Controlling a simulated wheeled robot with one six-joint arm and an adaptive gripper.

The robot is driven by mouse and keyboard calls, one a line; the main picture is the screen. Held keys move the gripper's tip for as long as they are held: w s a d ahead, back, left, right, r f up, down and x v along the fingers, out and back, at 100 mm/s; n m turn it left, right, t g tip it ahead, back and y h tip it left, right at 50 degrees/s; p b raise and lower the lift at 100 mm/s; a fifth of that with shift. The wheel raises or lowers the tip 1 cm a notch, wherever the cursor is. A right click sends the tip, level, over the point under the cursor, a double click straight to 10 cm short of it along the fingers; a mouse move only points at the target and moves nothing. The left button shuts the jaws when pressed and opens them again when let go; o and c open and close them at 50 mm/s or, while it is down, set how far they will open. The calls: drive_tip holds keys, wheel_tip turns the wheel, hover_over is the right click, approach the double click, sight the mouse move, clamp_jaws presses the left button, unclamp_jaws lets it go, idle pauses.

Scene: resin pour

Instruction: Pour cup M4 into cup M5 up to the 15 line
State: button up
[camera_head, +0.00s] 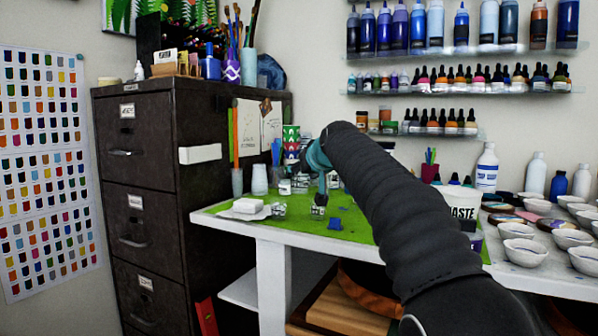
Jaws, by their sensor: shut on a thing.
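My gripper (300,170) is at the far end of my dark sleeved arm, over the green mat (348,222) on the white table. It is small here and partly hidden by my arm. It is shut on what looks like a small clear cup (300,184), whose label I cannot read. Other small clear cups stand close by: one with a dark part (319,206), one at the mat's front left (279,211), and one with a pale label (284,188). I cannot tell which is M4 or M5. Fill levels and lines are too small to read.
A small blue object (334,224) lies on the mat. A dark cabinet (150,200) stands left. A white tub (462,205) and several bowls (522,252) are right. The mat's front middle is mostly clear.

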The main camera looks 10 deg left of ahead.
drive_tip(key=shift+d+r+m+y, duration=0.1)
drive_tip(key=shift+d+m+y, duration=0.2)
drive_tip(key=shift+m, duration=0.2)
drive_tip(key=shift+d+m+y+b, duration=0.1)
drive_tip(key=shift+m+y+b, duration=0.2)
drive_tip(key=shift+y, duration=0.1)
drive_tip(key=m+y+b, duration=0.1)
drive_tip(key=m+b, duration=0.1)
drive_tip(key=b, duration=0.2)
drive_tip(key=d+m+t+y+b, duration=0.1)
drive_tip(key=m+y+b, duration=0.1)
drive_tip(key=b, duration=0.2)
drive_tip(key=shift+w, duration=0.1)
drive_tip(key=shift+d+f+m+t+y+b, duration=0.15)
drive_tip(key=shift+f+m+t+y+b, duration=0.15)
drive_tip(key=shift+m+b, duration=0.6)
drive_tip(key=shift+d+f+m+t+y+b, duration=0.15)
drive_tip(key=shift+f+m+t+y+b, duration=0.25)
drive_tip(key=shift+b, duration=0.8)
drive_tip(key=shift+r, duration=0.3)
idle(1.9)
